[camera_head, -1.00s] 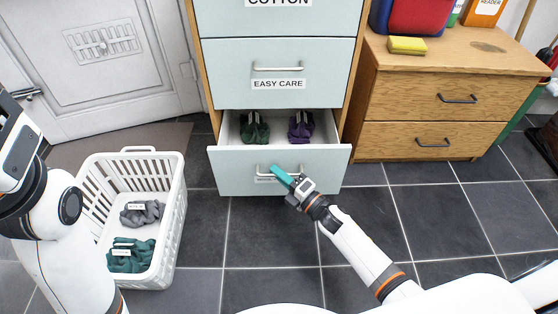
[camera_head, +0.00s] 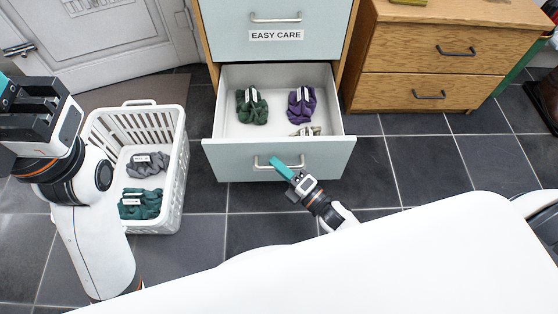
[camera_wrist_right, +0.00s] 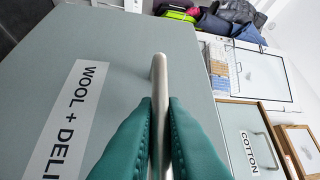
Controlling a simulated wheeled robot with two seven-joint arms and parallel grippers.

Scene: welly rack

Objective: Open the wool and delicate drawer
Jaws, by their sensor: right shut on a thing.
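The wool and delicate drawer (camera_head: 225,160) is the lowest of the pale blue drawers and is pulled well out. Inside it lie a dark green garment (camera_head: 252,106), a purple garment (camera_head: 301,104) and a partly hidden pale item (camera_head: 305,131). My right gripper (camera_head: 275,163) is shut on the drawer's bar handle (camera_head: 262,167). In the right wrist view its teal fingers (camera_wrist_right: 160,140) clasp the handle (camera_wrist_right: 161,75), beside the "WOOL + DELI" label (camera_wrist_right: 72,122). My left gripper (camera_head: 30,105) is at the far left, away from the drawer; its fingertips are not clear.
A white laundry basket (camera_head: 178,165) with grey (camera_head: 148,164) and teal (camera_head: 141,204) garments stands left of the drawer. The easy care drawer (camera_head: 230,40) above is shut. A wooden chest (camera_head: 395,60) stands to the right. Dark tiled floor is clear at right front.

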